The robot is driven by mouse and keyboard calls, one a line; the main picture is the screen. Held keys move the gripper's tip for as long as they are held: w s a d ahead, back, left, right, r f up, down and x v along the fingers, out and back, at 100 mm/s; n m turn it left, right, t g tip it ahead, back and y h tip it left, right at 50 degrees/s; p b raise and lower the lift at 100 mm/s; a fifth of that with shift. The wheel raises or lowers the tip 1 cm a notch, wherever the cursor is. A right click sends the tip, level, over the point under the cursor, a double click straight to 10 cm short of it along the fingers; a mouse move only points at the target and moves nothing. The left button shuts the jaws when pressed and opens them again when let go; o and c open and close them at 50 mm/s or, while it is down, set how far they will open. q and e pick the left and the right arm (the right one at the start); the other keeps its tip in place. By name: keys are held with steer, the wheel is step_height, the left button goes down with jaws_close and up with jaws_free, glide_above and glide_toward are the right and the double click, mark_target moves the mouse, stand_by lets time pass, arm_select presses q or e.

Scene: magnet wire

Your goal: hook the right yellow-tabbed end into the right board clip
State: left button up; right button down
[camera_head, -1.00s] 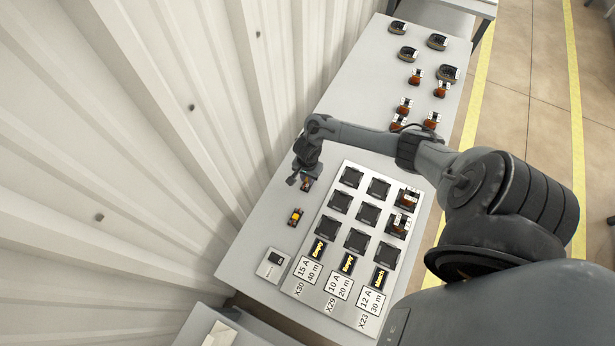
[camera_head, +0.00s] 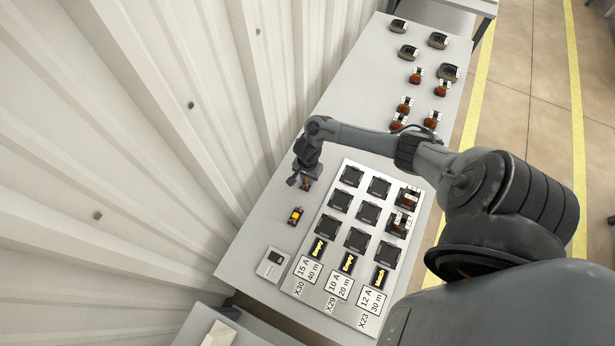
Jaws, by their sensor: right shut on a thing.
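My right gripper (camera_head: 301,181) points down at the table's left side, just left of the board. It is shut on a small dark and orange piece (camera_head: 306,186), partly hidden by the fingers. The white board (camera_head: 325,253) carries rows of black square holders. I cannot make out which part is the right board clip, nor a separate yellow-tabbed wire end. A small black piece with a yellow-orange top (camera_head: 296,216) lies on the table below the gripper. My left gripper is not in view.
A small white box with a dark display (camera_head: 272,263) sits at the board's lower left. Several orange and dark parts (camera_head: 415,77) stand on the far table (camera_head: 372,60). A ribbed pale wall (camera_head: 150,120) runs along the table's left edge.

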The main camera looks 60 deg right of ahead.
steer(key=shift+f, duration=0.55)
steer(key=c, duration=0.9)
jaws_free()
steer(key=shift+c, duration=0.2)
steer(key=shift+r, duration=0.1)
steer(key=shift+r+p, duration=0.6)
steer(key=shift+p, duration=0.1)
step_height(320, 180, up, 4)
steer(key=p, duration=0.5)
steer(key=shift+f, duration=0.15)
